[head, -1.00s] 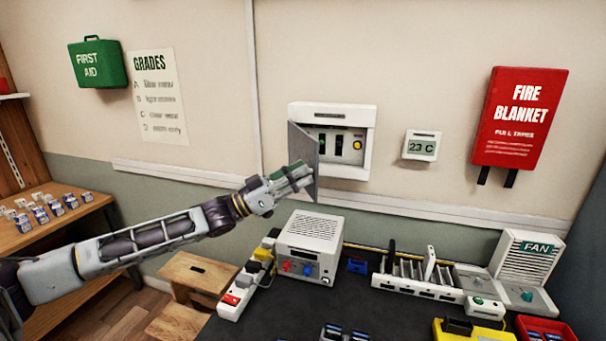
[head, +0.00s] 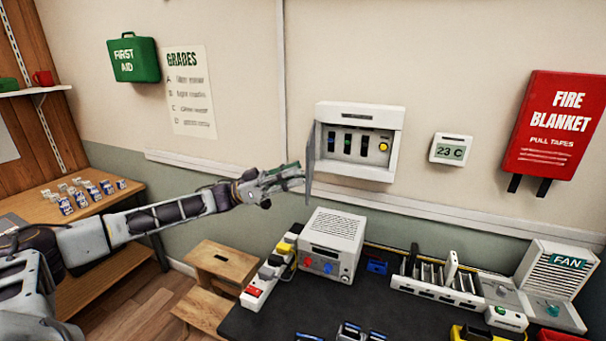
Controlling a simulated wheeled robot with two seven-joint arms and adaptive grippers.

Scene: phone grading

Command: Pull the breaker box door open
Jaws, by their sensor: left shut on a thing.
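The white breaker box (head: 395,135) is on the wall near the centre of the head view. Its grey door (head: 311,160) is hinged at the left side and stands wide open, seen nearly edge-on. Several dark switches and a yellow round button (head: 383,147) show inside the box. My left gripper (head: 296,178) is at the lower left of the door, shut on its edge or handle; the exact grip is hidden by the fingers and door. My right gripper is not in view.
Below the box is a dark bench with a white power unit (head: 333,240), a power strip (head: 262,280), a rack (head: 430,280) and a fan (head: 555,280). A thermostat (head: 451,149) and a red fire blanket (head: 553,125) hang right of the box. A wooden stool (head: 222,262) stands left of the bench.

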